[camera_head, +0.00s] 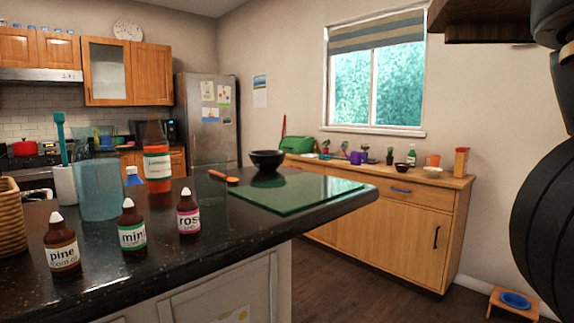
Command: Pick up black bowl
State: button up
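A black bowl (267,160) stands upright on the dark countertop (215,225), near its far edge. It is just behind the green glass board (300,192) and to the right of a wooden spoon with an orange bowl (223,176). A second small dark bowl (402,167) stands on the wooden sideboard under the window. My gripper is not in view. Dark rounded parts at the right edge look like my arm.
Brown bottles (131,226) stand at the counter's front left, with a taller sauce bottle (157,160) and a blue translucent cup (99,190) behind. A wooden sideboard (395,230) stands by the wall. Floor is clear between counter and sideboard.

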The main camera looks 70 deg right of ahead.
aim_at(264, 160)
jog(key=i+z, duration=0.1)
jog(key=z, duration=0.85)
jog(key=i+j+z, duration=0.1)
jog(key=z, duration=0.4)
